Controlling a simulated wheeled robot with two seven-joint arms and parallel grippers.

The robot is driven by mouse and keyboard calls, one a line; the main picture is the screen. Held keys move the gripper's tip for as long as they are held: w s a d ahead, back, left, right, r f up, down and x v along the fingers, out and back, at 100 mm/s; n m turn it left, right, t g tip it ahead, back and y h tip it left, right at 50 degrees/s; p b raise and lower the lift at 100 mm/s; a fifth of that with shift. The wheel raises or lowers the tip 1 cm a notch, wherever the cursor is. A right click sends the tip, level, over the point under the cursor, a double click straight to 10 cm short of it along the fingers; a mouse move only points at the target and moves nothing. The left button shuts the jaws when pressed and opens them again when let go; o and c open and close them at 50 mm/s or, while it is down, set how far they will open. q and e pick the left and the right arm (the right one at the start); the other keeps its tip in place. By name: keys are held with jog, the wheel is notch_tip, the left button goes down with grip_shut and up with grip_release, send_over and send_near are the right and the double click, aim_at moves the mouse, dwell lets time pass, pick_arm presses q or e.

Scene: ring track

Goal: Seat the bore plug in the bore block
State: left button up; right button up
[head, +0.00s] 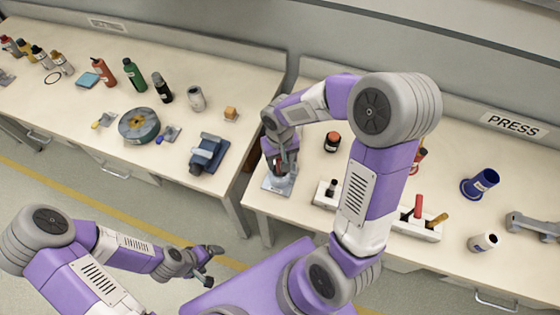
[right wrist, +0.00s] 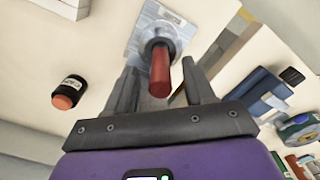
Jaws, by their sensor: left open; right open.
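The bore block is a pale grey plate with a round dark collar (head: 279,184), at the left end of the right bench; it also shows in the right wrist view (right wrist: 148,33). A red cylindrical plug (right wrist: 160,76) stands in line with the collar, its lower end at the collar; how deep it sits I cannot tell. My right gripper (right wrist: 158,68) is open, with one finger on each side of the red plug and visible gaps. In the head view my right gripper (head: 283,158) is above the block and partly hides it. My left gripper (head: 210,263) is open and empty, over the floor.
A white rack (head: 405,225) with several tools stands right of the block, partly behind my right arm. A black and red jar (head: 333,142) stands behind it. A blue vise (head: 208,152) is on the left bench, across a gap. A blue cup (head: 480,183) stands far right.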

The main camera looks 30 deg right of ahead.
notch_tip(320, 180, up, 5)
jog(key=shift+r+p, duration=0.1)
jog(key=shift+p, duration=0.3)
dwell(0.4)
